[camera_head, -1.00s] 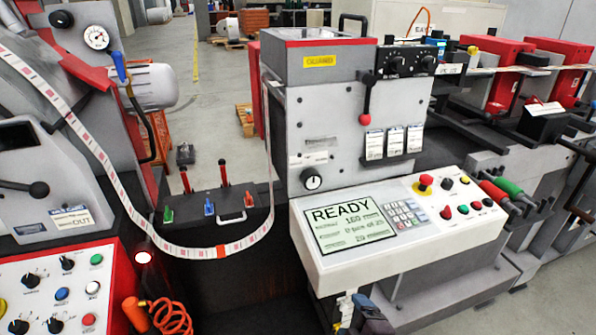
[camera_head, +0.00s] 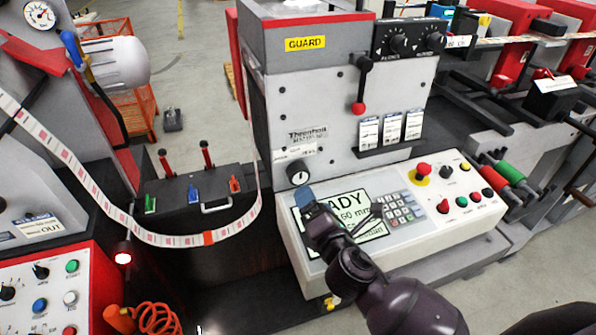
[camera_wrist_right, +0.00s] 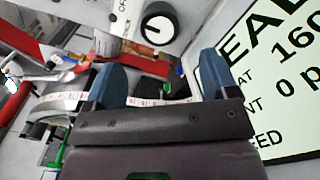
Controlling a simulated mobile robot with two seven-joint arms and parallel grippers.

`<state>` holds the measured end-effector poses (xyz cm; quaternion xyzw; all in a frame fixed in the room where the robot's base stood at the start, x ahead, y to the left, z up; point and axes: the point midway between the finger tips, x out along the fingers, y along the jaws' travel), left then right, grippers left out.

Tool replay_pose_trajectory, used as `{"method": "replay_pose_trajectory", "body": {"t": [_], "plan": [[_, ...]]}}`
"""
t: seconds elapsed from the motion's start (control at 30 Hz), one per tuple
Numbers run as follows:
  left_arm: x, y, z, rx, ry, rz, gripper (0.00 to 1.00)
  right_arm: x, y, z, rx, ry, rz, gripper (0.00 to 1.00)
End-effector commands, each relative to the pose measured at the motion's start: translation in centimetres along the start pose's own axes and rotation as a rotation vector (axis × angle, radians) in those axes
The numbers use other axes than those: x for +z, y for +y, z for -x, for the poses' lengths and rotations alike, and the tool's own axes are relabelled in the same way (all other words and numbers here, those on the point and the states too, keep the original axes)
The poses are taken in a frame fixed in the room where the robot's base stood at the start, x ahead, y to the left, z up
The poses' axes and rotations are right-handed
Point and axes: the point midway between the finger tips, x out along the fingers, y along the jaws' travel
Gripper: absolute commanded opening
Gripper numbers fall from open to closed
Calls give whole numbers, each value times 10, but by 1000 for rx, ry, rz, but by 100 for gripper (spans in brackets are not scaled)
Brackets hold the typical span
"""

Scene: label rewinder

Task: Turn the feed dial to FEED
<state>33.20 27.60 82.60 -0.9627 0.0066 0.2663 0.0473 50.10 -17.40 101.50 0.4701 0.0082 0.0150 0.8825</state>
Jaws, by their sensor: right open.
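My right gripper (camera_head: 308,203) is just below the dial, in front of the screen, and apart from the dial. In the right wrist view its two blue fingers (camera_wrist_right: 162,78) are spread with nothing held between them, and the dial lies beyond them. My left gripper is out of view.
The READY screen (camera_head: 372,212) is partly covered by my right arm. A keypad (camera_head: 398,208) and a red emergency button (camera_head: 424,170) are to its right. A printed label web (camera_head: 150,238) loops left of the dial, near a black box (camera_head: 195,190) with coloured levers.

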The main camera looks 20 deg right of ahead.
Motion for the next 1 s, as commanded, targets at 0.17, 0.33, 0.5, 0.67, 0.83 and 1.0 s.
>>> {"method": "replay_pose_trajectory", "body": {"t": [0.17,0.33,0.5,0.67,0.83,1.0], "plan": [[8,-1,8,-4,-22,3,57,0,2,-32,2,-1,0,80],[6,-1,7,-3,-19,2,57,0,2,-60,2,0,-2,80],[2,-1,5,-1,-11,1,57,0,0,-80,0,0,-1,80],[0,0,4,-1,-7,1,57,0,0,-90,-1,0,-1,80],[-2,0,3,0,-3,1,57,0,0,-92,-1,0,-2,80],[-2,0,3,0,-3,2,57,0,0,-92,-1,0,-2,78]]}}
